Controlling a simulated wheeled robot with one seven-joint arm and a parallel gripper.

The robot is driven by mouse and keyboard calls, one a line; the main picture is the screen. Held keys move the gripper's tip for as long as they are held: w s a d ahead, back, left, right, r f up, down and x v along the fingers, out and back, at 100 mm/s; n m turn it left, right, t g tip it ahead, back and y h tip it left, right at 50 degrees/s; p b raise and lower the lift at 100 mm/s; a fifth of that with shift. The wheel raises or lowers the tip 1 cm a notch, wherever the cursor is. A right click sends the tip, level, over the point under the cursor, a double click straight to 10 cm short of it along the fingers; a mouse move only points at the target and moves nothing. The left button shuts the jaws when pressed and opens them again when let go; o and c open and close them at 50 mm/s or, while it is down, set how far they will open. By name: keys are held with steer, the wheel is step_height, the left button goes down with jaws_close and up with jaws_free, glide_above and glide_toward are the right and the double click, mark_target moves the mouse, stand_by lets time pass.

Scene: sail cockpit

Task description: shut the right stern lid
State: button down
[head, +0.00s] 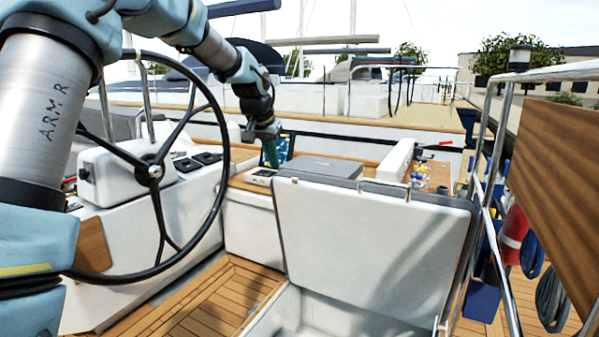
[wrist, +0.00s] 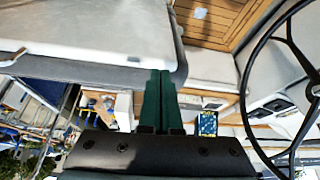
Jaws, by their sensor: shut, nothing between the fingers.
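The stern lid (head: 375,245) stands raised and open in the head view, a large white panel with a grey rim. Its white face is turned towards me, above an open white locker (head: 310,312). My gripper (head: 271,163) is at the far side of the lid, by its upper left corner. In the wrist view, the green fingers of my gripper (wrist: 160,78) are shut with nothing between them. Their tips are close to the grey edge of the white lid (wrist: 85,28); I cannot tell whether they touch.
A black steering wheel (head: 155,170) and white console (head: 115,175) stand left of the lid. Steel rails (head: 490,200) and a wooden panel (head: 555,170) are at the right. A grey box (head: 322,167) lies behind the lid. Teak floor (head: 215,300) is clear at the front left.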

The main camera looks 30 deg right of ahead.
steer(key=m+h, duration=0.1)
glide_toward(309, 176)
steer(key=v, duration=0.4)
steer(key=p+x, duration=0.5)
steer(key=x, duration=0.4)
steer(key=shift+d+f, duration=0.15)
steer(key=shift+f, duration=0.2)
steer(key=shift+s+a+p, duration=0.2)
steer(key=shift+s+a, duration=0.05)
steer(key=shift+a, duration=0.25)
steer(key=shift+s+a+p, duration=0.15)
steer(key=shift+s+a, duration=0.15)
steer(key=shift+a, duration=0.2)
steer(key=shift+s+a+f+p, duration=0.35)
steer(key=shift+s+a+p, duration=0.05)
steer(key=shift+a, duration=0.2)
steer(key=shift+f, duration=0.1)
steer(key=shift+s+a+f, duration=0.1)
